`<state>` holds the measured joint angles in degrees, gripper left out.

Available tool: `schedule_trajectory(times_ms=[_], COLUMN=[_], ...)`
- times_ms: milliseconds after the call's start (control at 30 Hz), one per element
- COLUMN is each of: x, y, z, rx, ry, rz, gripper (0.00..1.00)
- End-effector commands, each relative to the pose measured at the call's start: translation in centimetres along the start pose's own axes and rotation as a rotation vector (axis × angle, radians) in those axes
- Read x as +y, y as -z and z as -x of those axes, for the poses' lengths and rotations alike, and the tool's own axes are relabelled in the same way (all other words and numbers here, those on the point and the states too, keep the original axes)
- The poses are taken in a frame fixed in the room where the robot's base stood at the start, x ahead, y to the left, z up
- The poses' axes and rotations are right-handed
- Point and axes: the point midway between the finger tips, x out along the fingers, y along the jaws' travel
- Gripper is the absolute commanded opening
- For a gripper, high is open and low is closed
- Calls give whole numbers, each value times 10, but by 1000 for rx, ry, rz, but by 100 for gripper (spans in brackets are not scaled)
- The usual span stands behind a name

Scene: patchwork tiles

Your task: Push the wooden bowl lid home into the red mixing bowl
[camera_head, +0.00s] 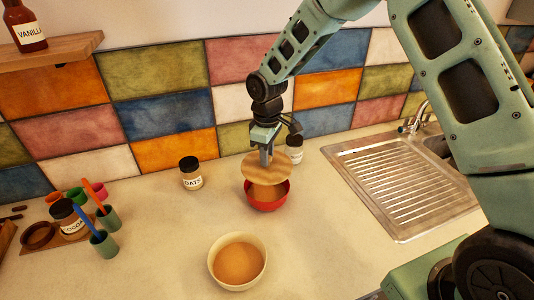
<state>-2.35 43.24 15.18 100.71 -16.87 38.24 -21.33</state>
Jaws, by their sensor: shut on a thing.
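The wooden bowl lid (252,168) is a round light-wood disc, held above the red mixing bowl (270,205). My gripper (265,157) is shut on the lid from above, near its middle. The lid looks slightly tilted and covers the back part of the bowl's opening in the head view. The bowl stands upright on the counter with a tan-brown filling visible below the lid's front edge. A gap shows between the lid and the bowl's front rim; contact at the back is hidden.
A cream bowl (238,283) with tan filling stands in front. An oats jar (190,175) is left of the red bowl, and a white jar (294,150) is close behind it on the right. The metal sink (400,185) is at right. Cups and a cocoa jar (67,218) stand at left.

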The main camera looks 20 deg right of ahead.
Motion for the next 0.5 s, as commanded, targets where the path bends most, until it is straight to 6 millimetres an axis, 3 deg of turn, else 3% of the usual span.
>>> schedule_trajectory(times_ms=[500], x=[0], y=[0], z=[-38], rx=[0], ry=[0], rz=[0], gripper=[2])
